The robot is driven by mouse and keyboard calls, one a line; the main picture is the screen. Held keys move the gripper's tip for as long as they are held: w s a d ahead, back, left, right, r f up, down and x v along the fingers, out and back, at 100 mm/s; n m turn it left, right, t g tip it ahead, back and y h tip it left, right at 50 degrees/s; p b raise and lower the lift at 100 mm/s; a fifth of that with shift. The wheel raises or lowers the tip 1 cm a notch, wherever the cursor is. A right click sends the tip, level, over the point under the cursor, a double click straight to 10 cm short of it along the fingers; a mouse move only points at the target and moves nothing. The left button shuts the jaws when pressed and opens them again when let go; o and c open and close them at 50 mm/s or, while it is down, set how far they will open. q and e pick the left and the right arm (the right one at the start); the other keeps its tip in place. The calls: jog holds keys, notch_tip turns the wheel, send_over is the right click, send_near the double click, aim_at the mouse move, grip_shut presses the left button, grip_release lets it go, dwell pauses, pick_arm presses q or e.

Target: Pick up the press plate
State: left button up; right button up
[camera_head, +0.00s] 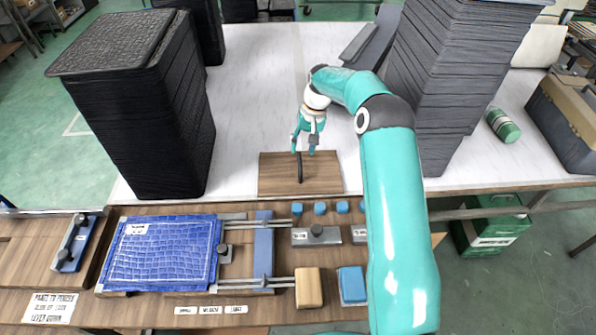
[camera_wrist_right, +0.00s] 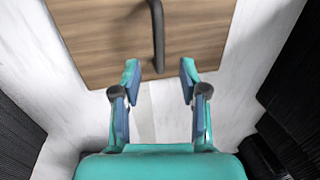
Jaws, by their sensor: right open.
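The press plate looks like the brown wooden board (camera_head: 326,177) with a dark bar handle (camera_head: 299,170), lying on the white table. In the right wrist view the board (camera_wrist_right: 95,40) fills the top middle, and the handle (camera_wrist_right: 158,35) rises from it. My right gripper (camera_head: 305,149) is open and empty, at the board's far edge in the head view. In the right wrist view its fingertips (camera_wrist_right: 160,68) are spread to either side of the handle's near end, apart from it. How high they are above the board is hard to tell. My left gripper is not in view.
Tall black stacks stand left (camera_head: 150,120) and right (camera_head: 450,70) of the board. In front, a wooden bench holds a blue textured panel (camera_head: 160,255), metal rods, blue cubes and a tan block (camera_head: 309,288). White table (camera_head: 255,90) is clear behind the board.

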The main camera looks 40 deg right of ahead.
aim_at(299, 159)
jog(key=shift+a+f, duration=0.1)
jog(key=shift+f, duration=0.6)
jog(key=f, duration=0.1)
jog(key=f+p, duration=0.1)
jog(key=f, duration=0.1)
jog(key=f+p, duration=0.1)
jog(key=shift+w+a+f, duration=0.2)
jog(key=shift+w+a, duration=0.1)
jog(key=shift+w, duration=0.05)
jog(key=shift+f, duration=0.45)
grip_shut()
jog(key=shift+w+r, duration=0.1)
